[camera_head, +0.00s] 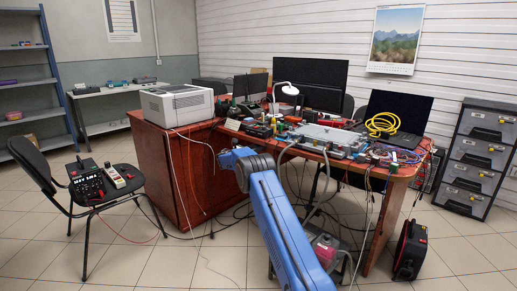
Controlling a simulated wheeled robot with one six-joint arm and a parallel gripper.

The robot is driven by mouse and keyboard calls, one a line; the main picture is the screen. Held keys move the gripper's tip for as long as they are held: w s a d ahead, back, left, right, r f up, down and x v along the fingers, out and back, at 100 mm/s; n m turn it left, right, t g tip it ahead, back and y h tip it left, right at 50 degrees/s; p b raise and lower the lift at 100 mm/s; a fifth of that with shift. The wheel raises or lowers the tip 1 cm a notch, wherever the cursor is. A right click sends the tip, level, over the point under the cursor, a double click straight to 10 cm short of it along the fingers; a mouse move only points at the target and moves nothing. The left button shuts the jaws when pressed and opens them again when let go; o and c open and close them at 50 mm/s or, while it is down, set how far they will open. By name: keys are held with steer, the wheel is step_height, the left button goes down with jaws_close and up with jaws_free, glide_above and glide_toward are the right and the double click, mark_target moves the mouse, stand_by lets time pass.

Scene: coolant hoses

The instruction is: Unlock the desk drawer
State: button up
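The red-brown desk (168,170) stands in the middle of the room, with a closed wooden pedestal at its left. I cannot make out a drawer front, a lock or a key on it. My blue arm (285,235) reaches from the bottom edge up to a bent joint in front of the desk and covers part of the desk's front. I cannot make out my gripper's fingers.
A printer (178,105), a lamp (289,90), a yellow cable coil (382,124) and electronics crowd the desktop. Cables hang to the floor. A chair (42,175) stands left, a black case (410,250) and drawer cabinet (480,157) right.

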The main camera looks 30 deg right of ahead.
jaws_close()
stand_by(0.3)
steer(key=m, duration=0.3)
steer(key=shift+s+d+m, duration=0.1)
steer(key=shift+m, duration=0.3)
steer(key=m, duration=0.3)
steer(key=shift+s+m, duration=0.1)
steer(key=shift+m, duration=0.3)
steer(key=m, duration=1)
steer(key=shift+s+d+f, duration=0.1)
steer(key=shift+s+f, duration=0.1)
steer(key=shift+f, duration=0.15)
steer(key=shift+m, duration=0.3)
